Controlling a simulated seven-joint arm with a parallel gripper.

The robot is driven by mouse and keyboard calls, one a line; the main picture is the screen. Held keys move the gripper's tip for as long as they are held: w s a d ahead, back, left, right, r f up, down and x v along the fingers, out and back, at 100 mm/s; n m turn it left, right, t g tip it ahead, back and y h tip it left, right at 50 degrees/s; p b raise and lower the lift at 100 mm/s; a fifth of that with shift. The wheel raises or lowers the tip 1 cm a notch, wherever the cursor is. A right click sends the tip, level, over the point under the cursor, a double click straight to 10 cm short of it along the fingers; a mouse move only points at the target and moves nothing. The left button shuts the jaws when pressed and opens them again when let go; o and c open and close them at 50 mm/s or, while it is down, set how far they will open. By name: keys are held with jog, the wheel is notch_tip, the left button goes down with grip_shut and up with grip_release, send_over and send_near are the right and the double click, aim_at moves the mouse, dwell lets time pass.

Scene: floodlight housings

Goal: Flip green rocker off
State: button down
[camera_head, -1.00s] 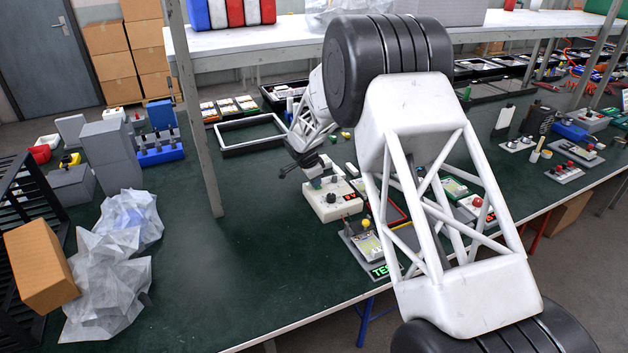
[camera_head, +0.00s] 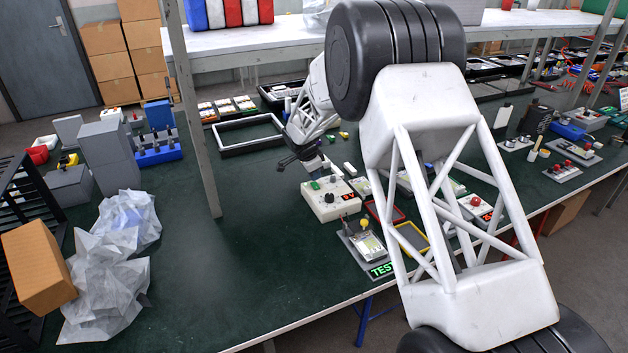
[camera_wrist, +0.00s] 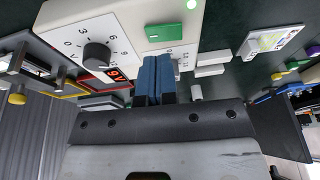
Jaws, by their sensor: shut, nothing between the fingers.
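The white control box (camera_head: 328,208) stands on the green table in the middle of the head view. Its green rocker (camera_head: 314,185) is on the top, and it shows as a green rectangle in the wrist view (camera_wrist: 166,32). Which way the rocker is tipped is hard to tell. The box has a black dial (camera_wrist: 97,56) and a lit red display (camera_wrist: 117,73). My gripper (camera_wrist: 156,62) is shut and empty, its blue fingertips near the rocker's edge but apart from it in the picture. In the head view my gripper is at the box's far side, partly hidden.
A tester plate with a lit green "TEST" sign (camera_head: 382,270) and a yellow knob stands in front of the box. Red and yellow trays (camera_head: 411,238) lie to the right. Small white blocks (camera_wrist: 211,64) lie beside the box. Table left of the box is clear.

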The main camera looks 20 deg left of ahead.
jog(key=v, duration=1)
jog(key=shift+r, duration=0.4)
jog(key=shift+w+a+r, duration=0.25)
jog(key=shift+w+r, duration=0.1)
jog(key=shift+w, duration=0.3)
jog(key=shift+f, duration=0.15)
send_near(316, 183)
jog(key=x, duration=0.5)
jog(key=shift+w+d, duration=0.1)
jog(key=shift+d, duration=0.1)
jog(key=shift+w+a+f, duration=0.1)
jog(key=shift+f, duration=0.75)
